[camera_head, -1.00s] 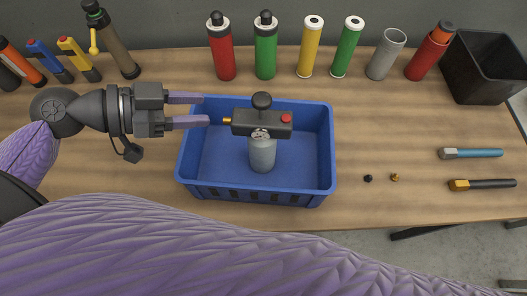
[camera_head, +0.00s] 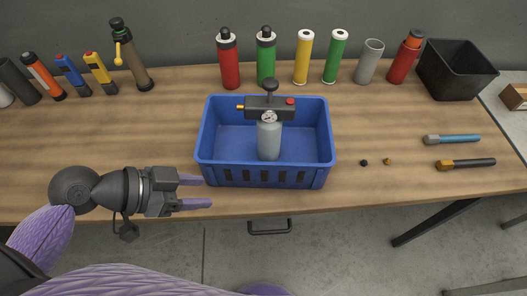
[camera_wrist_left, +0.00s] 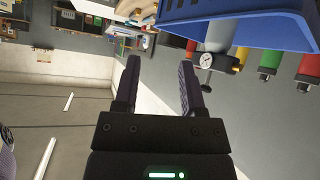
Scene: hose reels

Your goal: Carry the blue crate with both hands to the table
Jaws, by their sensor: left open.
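The blue crate (camera_head: 235,142) stands upright on the wooden table (camera_head: 150,135), near its front edge. Inside it stands a grey canister (camera_head: 269,142) with a dark pump head, a round gauge and a red button. My left gripper (camera_head: 207,191) is open and empty at the crate's front left corner, by the table's front edge. Whether a finger touches the crate I cannot tell. In the left wrist view, the open fingers (camera_wrist_left: 160,65) have nothing between them, and the crate (camera_wrist_left: 240,28) shows at the top right. My right gripper is not in view.
Several coloured cylinders stand behind the crate, such as the red one (camera_head: 229,62). A black bin (camera_head: 455,72) stands at the back right. Two small caps (camera_head: 387,161) and two brush-like tools (camera_head: 465,163) lie right of the crate.

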